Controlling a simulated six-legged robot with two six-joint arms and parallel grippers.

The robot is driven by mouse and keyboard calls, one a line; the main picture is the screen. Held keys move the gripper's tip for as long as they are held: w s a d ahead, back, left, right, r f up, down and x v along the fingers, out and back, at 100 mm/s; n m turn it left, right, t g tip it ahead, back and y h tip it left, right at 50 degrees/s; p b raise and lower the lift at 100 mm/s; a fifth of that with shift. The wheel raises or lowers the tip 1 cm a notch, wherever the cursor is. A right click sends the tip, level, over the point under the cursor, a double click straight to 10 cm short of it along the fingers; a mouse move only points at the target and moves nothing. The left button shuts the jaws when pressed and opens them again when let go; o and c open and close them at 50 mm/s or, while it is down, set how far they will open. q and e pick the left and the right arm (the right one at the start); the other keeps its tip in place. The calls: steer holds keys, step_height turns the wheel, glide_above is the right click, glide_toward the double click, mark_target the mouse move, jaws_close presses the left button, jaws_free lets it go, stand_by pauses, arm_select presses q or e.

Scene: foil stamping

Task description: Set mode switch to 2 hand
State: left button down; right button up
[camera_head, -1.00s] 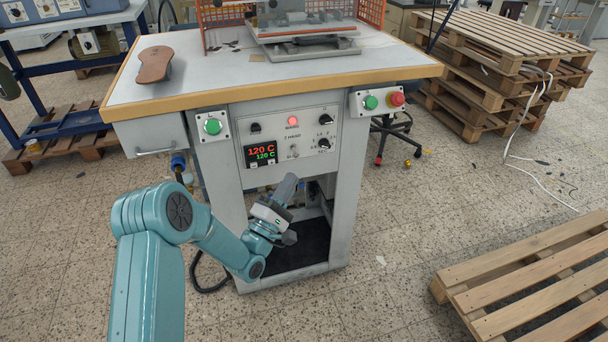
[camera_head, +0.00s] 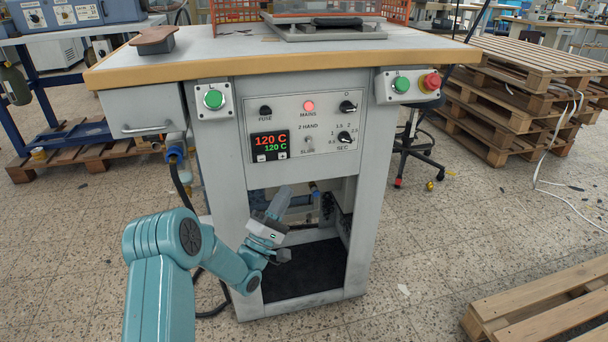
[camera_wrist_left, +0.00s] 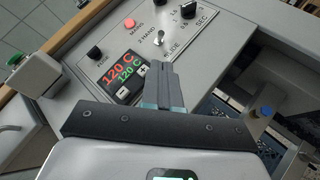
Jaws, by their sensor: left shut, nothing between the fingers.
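The mode switch (camera_head: 309,145) is a small metal toggle on the grey control panel (camera_head: 291,114), between the printed labels "2 HAND" above and "SLIDE" below. In the left wrist view the toggle (camera_wrist_left: 161,38) shows just beyond my fingertips; its exact position is hard to tell. My left gripper (camera_head: 281,195) is shut and empty, pointing up, below the panel in the head view. Its closed fingers also show in the left wrist view (camera_wrist_left: 162,72), apart from the toggle as far as I can tell. My right gripper is not in view.
The panel also carries a red mains lamp (camera_head: 308,106), a fuse knob (camera_head: 265,112), a temperature display (camera_head: 270,146) and two black knobs. Green buttons flank it, with a red emergency button (camera_head: 431,82) at right. Below is an open cabinet bay. A pallet (camera_head: 545,310) lies at lower right.

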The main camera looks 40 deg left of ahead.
mark_target(309, 147)
arm_select(q)
steer(key=shift+s+a+f, duration=0.15)
steer(key=shift+s, duration=0.05)
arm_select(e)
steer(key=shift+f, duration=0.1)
arm_select(q)
steer(key=shift+w, duration=0.1)
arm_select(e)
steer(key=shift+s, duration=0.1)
arm_select(q)
steer(key=b+x, duration=0.1)
steer(key=x, duration=0.9)
steer(key=shift+b, duration=0.35)
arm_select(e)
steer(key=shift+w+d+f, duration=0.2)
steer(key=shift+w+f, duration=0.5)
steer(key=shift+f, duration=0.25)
arm_select(q)
steer(key=shift+r+n+y+p, duration=0.2)
steer(key=shift+n+y+p, duration=0.2)
steer(key=shift+n+y, duration=0.25)
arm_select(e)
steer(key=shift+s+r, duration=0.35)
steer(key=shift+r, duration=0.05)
